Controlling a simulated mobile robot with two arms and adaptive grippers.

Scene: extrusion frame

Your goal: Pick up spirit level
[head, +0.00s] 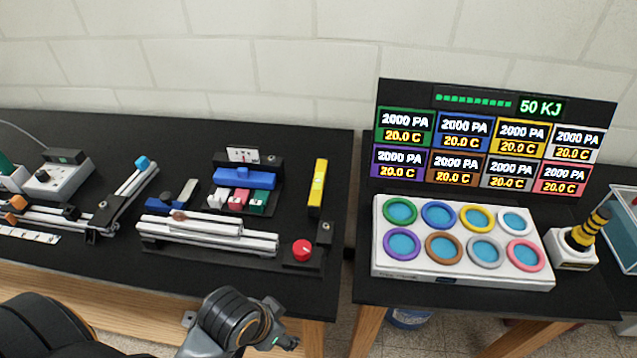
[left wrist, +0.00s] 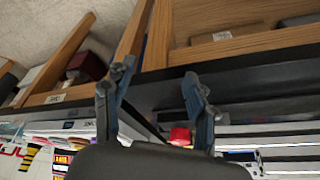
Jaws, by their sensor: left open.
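The spirit level (head: 317,187) is a yellow bar with dark marks, on the black table top near its right edge in the head view. It stands right of the blue and coloured blocks. My left gripper (head: 282,328) is at the front edge of this table, nearer than the level and apart from it. In the left wrist view my left gripper (left wrist: 158,80) has its two fingers spread with nothing between them. I cannot make out the level in that view. My right gripper is not in view.
A red knob (head: 302,249) and a white extrusion frame (head: 207,233) lie between my gripper and the level. A gap separates this table from the right one, which holds a white tray of coloured rings (head: 462,276) and a display panel (head: 497,135).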

